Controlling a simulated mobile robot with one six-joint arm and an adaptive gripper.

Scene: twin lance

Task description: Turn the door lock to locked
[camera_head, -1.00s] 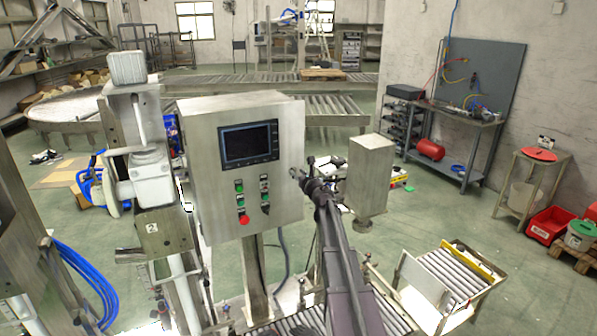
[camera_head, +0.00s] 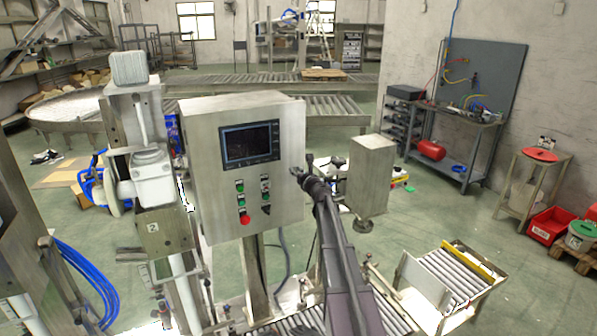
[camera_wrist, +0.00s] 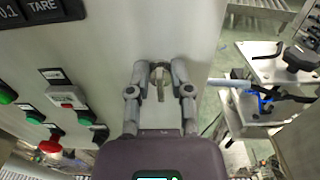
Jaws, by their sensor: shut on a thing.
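The door lock (camera_wrist: 158,74) is a small metal piece on the right side of the grey control cabinet's door in the wrist view. My gripper (camera_wrist: 161,72) reaches it from below in that view, with one finger on each side, and is shut on it. A narrow metal tab of the lock hangs between the fingertips. In the head view my gripper (camera_head: 297,172) meets the right edge of the cabinet (camera_head: 205,200); the lock is hidden there. I cannot read the lock's exact angle.
The cabinet carries a dark screen (camera_head: 250,144), several green buttons and a red button (camera_head: 245,219). A metal box (camera_head: 371,172) stands close to the right of my arm. A roller conveyor (camera_head: 455,275) lies at the lower right. Open floor lies beyond.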

